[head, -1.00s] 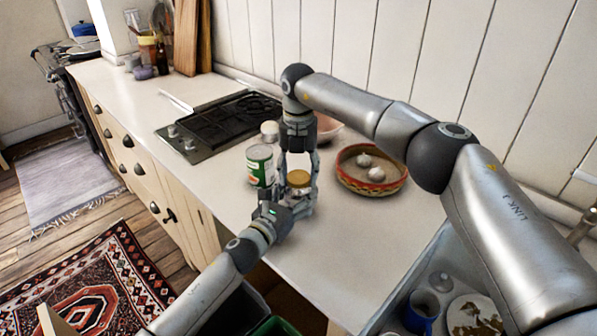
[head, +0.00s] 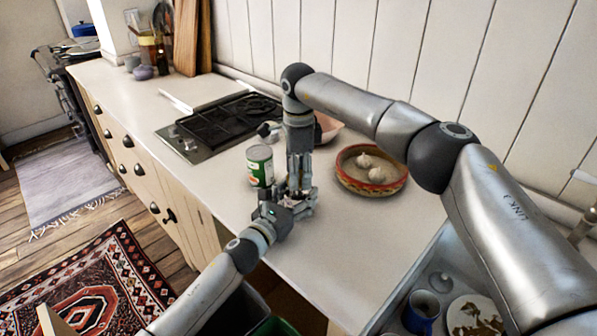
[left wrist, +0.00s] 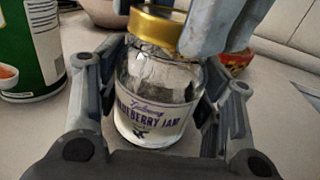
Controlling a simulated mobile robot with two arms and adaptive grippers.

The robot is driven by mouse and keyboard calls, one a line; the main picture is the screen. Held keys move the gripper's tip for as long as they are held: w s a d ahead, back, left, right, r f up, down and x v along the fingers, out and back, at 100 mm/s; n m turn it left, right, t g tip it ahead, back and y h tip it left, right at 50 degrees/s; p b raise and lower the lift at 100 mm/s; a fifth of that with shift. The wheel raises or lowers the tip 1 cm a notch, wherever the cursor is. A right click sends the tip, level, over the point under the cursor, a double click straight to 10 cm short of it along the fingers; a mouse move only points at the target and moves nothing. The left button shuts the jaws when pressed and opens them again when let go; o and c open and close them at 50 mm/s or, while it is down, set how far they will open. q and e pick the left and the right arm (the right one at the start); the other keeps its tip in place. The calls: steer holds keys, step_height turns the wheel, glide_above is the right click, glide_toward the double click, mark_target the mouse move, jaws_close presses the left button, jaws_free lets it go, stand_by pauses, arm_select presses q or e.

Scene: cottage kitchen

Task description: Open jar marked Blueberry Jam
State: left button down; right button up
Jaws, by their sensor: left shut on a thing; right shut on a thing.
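The Blueberry Jam jar is upright on the counter. In the left wrist view it is a clear glass jar (left wrist: 150,118) with a white label and a gold lid (left wrist: 153,32). The lid sits on top of the jar; whether it is loose cannot be told. My left gripper (head: 292,203) is shut around the jar's body, with a finger on each side. My right gripper (head: 299,176) comes from above and is shut on the lid; its grey fingers also show in the left wrist view (left wrist: 212,26). In the head view the grippers hide most of the jar.
A green and white can (head: 260,166) stands just left of the grippers. A red-rimmed bowl (head: 346,182) with garlic bulbs is to the right, and a pink bowl (head: 328,127) is behind. A stovetop (head: 225,122) lies further left. The front counter is clear.

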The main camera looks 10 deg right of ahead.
arm_select(q)
steer(key=shift+f, duration=0.1)
arm_select(e)
steer(key=n, duration=1.2)
steer(key=shift+n, duration=0.3)
steer(key=shift+r, duration=0.1)
steer(key=shift+r, duration=1.05)
steer(key=shift+r, duration=2)
arm_select(q)
steer(key=shift+c, duration=1.6)
jaws_free()
